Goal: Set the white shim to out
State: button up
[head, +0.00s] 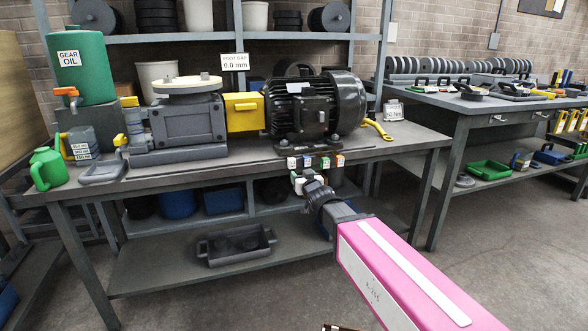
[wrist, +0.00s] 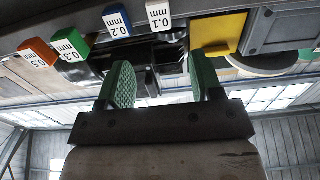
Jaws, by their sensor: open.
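The white shim (head: 291,162), marked 0.1 mm, is the leftmost of a row of small coloured tabs at the front edge of the workbench, below the black motor (head: 318,104). In the wrist view the white shim (wrist: 158,15) sits above the gap between the fingers, nearer the right finger. My gripper (head: 300,180) is just below and in front of the row. Its green-padded fingers (wrist: 160,78) are apart, with nothing between them. The wrist view appears upside down. The shim's inner end is hidden.
Beside the white shim are blue (head: 307,162), green (head: 324,162) and orange (head: 340,160) shims, closely spaced. A sign (head: 235,62) reads foot gap 0.0 mm. A yellow-handled wrench (head: 378,129) lies right of the motor. A grey tray (head: 237,245) stands on the lower shelf.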

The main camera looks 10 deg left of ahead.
aim_at(293, 164)
jog(key=x, duration=1.1)
jog(key=shift+s, duration=0.1)
